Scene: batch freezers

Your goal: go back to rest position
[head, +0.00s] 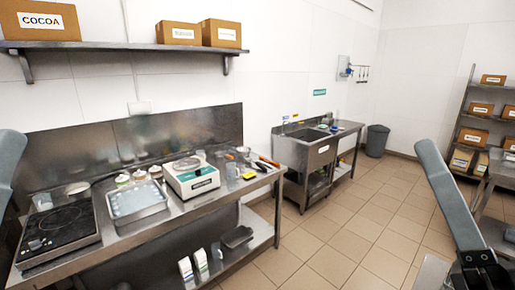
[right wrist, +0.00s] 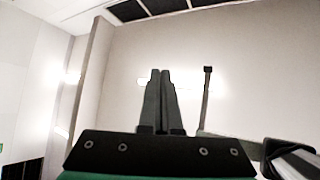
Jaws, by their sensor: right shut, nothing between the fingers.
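My right arm comes in at the lower right of the head view, with its dark wrist end at the bottom edge; I cannot make out the fingertips there. In the right wrist view my right gripper (right wrist: 161,74) points up towards a bare wall and the ceiling. Its two dark fingers are together and hold nothing. Only a grey piece of my left arm shows at the left edge of the head view; the left gripper is out of view.
A steel worktable (head: 160,229) on the left carries a black hob (head: 58,231), a metal tray (head: 137,203), a white scale (head: 194,177) and small tools. A sink unit (head: 308,152) and a grey bin (head: 376,140) stand farther back. The tiled floor (head: 355,220) between is clear.

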